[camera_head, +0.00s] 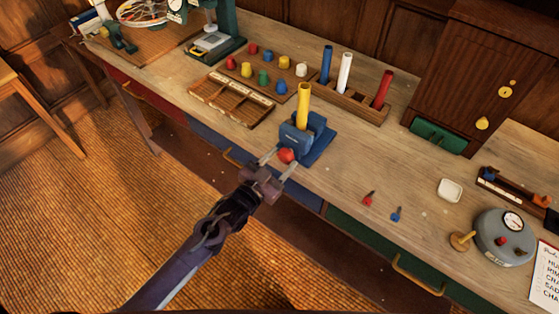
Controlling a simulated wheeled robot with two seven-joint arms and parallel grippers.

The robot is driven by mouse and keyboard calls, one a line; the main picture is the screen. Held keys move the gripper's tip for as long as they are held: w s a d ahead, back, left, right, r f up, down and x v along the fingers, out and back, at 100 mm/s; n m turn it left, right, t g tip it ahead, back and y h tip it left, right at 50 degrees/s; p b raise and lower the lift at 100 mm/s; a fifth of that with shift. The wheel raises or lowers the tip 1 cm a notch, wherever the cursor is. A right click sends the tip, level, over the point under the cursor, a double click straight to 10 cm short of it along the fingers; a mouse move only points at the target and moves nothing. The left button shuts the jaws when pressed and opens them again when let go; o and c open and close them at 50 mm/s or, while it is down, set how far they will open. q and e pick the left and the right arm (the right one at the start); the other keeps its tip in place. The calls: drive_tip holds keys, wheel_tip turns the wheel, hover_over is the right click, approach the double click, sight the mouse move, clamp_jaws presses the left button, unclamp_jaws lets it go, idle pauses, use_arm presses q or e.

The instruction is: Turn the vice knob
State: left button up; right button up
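A blue vice (301,139) stands at the front edge of the workbench. A yellow rod (303,106) stands upright in its jaws. The red vice knob (286,155) faces out at the front of the vice. My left gripper (279,161) reaches in from the lower left. Its two fingers are spread, one on each side of the knob; whether they touch it I cannot tell. My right gripper is not in view.
A rack with blue, white and red rods (345,98) and a board of coloured pegs (263,75) stand behind the vice. A wooden cabinet (470,70) is at the back right. A grey round gauge device (505,238) is at the right. Bench right of the vice is mostly clear.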

use_arm(q)
drive_tip(key=c, duration=0.6)
drive_tip(key=shift+f+m, duration=0.1)
drive_tip(key=shift+m, duration=0.5)
drive_tip(key=m+b, duration=0.1)
drive_tip(key=m, duration=0.1)
drive_tip(key=shift+m, duration=0.3)
drive_tip(key=o, duration=1)
drive_tip(key=shift+c, duration=0.2)
drive_tip(key=shift+s, duration=0.1)
